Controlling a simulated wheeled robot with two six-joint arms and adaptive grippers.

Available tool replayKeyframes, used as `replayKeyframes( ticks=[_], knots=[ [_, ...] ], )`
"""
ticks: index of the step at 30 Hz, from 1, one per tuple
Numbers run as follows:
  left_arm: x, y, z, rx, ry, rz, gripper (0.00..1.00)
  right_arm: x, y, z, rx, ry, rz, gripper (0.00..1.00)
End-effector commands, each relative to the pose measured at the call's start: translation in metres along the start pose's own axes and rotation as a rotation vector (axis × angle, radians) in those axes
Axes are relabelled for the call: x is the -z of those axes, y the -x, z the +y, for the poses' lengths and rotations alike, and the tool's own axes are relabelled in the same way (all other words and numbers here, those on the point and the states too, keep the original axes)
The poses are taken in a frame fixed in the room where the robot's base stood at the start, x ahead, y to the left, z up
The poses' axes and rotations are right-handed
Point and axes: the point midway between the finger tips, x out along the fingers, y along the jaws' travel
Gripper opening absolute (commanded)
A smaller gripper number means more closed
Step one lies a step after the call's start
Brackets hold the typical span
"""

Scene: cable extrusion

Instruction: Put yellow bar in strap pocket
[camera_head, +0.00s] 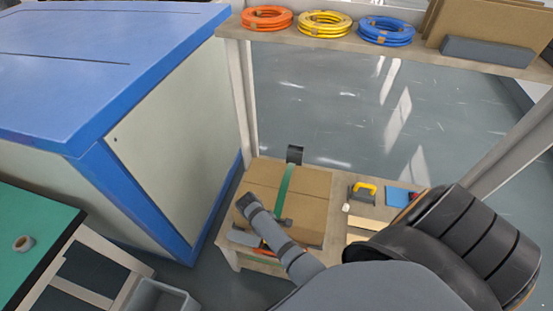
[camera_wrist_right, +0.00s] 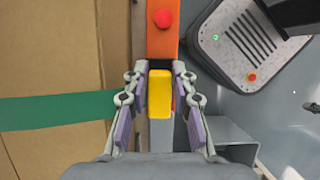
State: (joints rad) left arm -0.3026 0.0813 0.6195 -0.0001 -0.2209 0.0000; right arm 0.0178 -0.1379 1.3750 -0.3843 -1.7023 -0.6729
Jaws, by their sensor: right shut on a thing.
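The yellow bar (camera_wrist_right: 159,94) shows in the right wrist view between the fingers of my right gripper (camera_wrist_right: 160,95), which is shut on it. It lies over an orange part with a red knob (camera_wrist_right: 161,19); I cannot tell whether they touch. The green strap (camera_wrist_right: 60,109) runs across a cardboard box (camera_wrist_right: 50,60) to the left of the gripper. In the head view the strap (camera_head: 285,187) crosses the box (camera_head: 312,191), and my arm reaches over the box's front. The bar and right fingertips are not clear there. I cannot make out the strap pocket. My left gripper is not in view.
A yellow-handled tool (camera_head: 366,187) and a blue item (camera_head: 398,197) lie right of the box. Orange (camera_head: 267,18), yellow (camera_head: 325,23) and blue (camera_head: 386,31) coils sit on the shelf above. A large blue-topped cabinet (camera_head: 110,60) stands at the left.

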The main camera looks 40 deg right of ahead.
Motion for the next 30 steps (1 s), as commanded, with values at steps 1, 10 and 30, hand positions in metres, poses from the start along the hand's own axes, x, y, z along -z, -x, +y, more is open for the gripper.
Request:
replayKeyframes(
  ticks=[1, 10, 30],
  knots=[
    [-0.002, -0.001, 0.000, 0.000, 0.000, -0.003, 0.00, 0.001, -0.003, 0.000, 0.000, 0.000, -0.001, 0.00],
    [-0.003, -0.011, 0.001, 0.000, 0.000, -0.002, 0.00, 0.016, -0.038, 0.000, 0.001, -0.001, 0.000, 0.00],
    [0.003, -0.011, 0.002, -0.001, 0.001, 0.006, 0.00, 0.016, -0.040, 0.000, 0.001, -0.001, 0.000, 0.48]
  ],
)
